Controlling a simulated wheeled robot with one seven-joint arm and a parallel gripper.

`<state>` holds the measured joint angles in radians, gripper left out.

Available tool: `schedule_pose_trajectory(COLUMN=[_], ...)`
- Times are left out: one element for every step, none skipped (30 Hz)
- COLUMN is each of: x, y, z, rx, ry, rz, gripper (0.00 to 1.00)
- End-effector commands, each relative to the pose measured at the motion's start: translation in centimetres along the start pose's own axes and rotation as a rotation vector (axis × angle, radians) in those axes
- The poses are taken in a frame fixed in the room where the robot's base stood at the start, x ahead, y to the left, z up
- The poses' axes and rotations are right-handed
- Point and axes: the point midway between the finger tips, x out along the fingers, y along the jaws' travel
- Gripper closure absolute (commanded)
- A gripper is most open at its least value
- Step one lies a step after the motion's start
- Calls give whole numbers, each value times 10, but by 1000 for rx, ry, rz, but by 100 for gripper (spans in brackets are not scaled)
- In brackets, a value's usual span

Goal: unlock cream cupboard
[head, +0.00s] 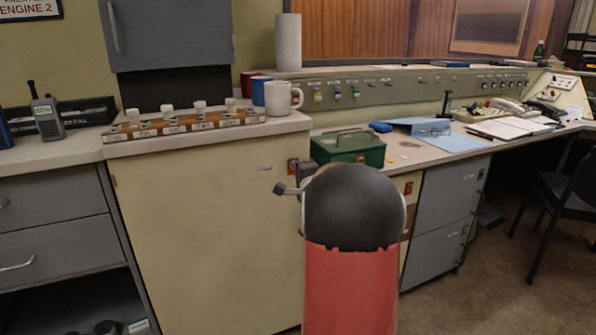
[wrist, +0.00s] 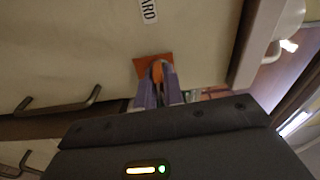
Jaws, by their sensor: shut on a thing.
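The cream cupboard (head: 205,225) stands left of centre in the head view, its door flat and closed. A small orange-red lock plate (head: 292,165) sits near its upper right corner, beside a small label (head: 263,169). In the wrist view the cupboard face (wrist: 70,45) fills the upper left, and the plate (wrist: 142,67) is right in front of my fingertips. My gripper (wrist: 158,82) is shut on a small orange-brown piece at the plate, apparently a key (wrist: 157,72). The fingers mostly cover it, so whether it is turned cannot be told. My arm hides much of this spot in the head view.
On the cupboard top stand a white mug (head: 283,98), a blue mug (head: 258,90) and a labelled rack (head: 185,127). A green cash box (head: 348,149) sits on the desk just right of the lock. A chair (head: 575,190) stands at the far right; floor shows before it.

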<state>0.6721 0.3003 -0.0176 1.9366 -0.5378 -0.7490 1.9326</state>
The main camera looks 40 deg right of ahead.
Motion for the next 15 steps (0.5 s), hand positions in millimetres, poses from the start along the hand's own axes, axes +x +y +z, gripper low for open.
schedule_pose_trajectory(x=[1,1,1,2,2,2,2,2,2,2,2,2,2,2,2], y=[-1,-1,-1,-1,-1,-1,-1,-1,-1,-1,-1,-1,-1,-1,-1], z=[3,3,3,3,4,4,4,4,4,4,4,4,4,4,4], rx=[51,82,117,137,152,162,165,166,165,165,164,164,163,162,157], ry=[-6,-6,-6,-6,-7,-7,-8,-8,-8,-8,-8,-8,-8,-8,-8], rz=[3,6,9,11,13,14,15,15,15,15,15,15,14,14,14], gripper=[100,100,100,100,100,100,100,100,100,100,100,100,100,100,100])
